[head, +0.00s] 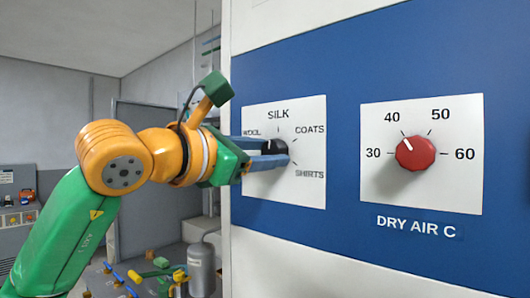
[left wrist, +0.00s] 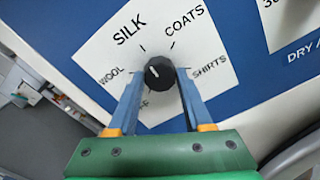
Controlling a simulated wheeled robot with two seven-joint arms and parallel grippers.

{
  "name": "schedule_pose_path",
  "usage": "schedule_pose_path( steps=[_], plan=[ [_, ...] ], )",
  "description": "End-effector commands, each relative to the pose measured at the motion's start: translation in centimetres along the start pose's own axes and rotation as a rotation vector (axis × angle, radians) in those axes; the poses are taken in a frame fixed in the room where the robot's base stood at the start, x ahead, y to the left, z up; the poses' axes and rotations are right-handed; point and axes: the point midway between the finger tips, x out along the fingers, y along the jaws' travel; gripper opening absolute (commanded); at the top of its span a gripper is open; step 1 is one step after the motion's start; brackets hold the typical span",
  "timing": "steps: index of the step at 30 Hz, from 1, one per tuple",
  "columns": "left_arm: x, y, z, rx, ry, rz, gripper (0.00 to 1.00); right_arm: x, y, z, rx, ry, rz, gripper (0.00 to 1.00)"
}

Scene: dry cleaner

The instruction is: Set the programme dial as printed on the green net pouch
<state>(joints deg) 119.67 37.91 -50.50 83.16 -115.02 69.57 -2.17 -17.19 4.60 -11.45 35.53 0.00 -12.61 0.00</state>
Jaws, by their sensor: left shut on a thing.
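The programme dial is a black round knob (head: 274,147) on a white plate (head: 312,192) labelled WOOL, SILK, COATS and SHIRTS. My left gripper (head: 265,152) comes from the left and is shut on the knob. In the left wrist view the fingers stand on either side of the knob (left wrist: 160,75). A short white mark on the knob points up and left there, between WOOL and SILK; its exact setting is hard to tell. One more label at lower left is partly hidden behind a finger. The green net pouch is not in view, nor is my right gripper.
A red dial (head: 415,153) marked 30 to 60, above the words DRY AIR C, sits to the right on the blue panel (head: 350,70). Its white mark points up-left, near 40. A grey canister (head: 201,268) and a cluttered low surface are at lower left.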

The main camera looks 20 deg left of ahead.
Motion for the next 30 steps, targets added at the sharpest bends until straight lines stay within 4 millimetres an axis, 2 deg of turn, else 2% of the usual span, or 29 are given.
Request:
schedule_pose_path(
  steps=[3,4,7,17,24,27,30],
  plan=[
    [0.1,-0.2,-0.3,-0.001,0.008,-0.006,0.00,0.1,0.0,0.0,0.000,0.000,0.000,0.00],
    [0.1,-0.2,-0.3,-0.001,0.008,-0.006,0.53,0.1,0.0,0.0,0.000,0.000,0.000,0.00],
    [0.1,-0.2,-0.2,-0.001,0.006,-0.005,0.80,0.1,0.0,0.0,0.000,0.000,0.000,0.00],
    [-0.4,-0.1,-0.2,-0.001,0.001,-0.001,0.80,0.5,0.0,0.0,0.000,0.000,0.000,0.00],
    [-5.4,-0.3,-0.5,-0.001,-0.001,0.000,0.80,3.3,-0.1,0.3,0.000,0.000,0.000,0.00],
    [-6.7,-0.2,-0.3,-0.001,0.001,-0.002,0.80,3.6,-0.1,0.3,0.000,0.000,0.000,0.00],
    [-7.1,-0.1,-0.2,-0.001,0.004,-0.003,0.80,3.6,-0.1,0.3,0.000,0.000,0.000,0.00]
  ],
)
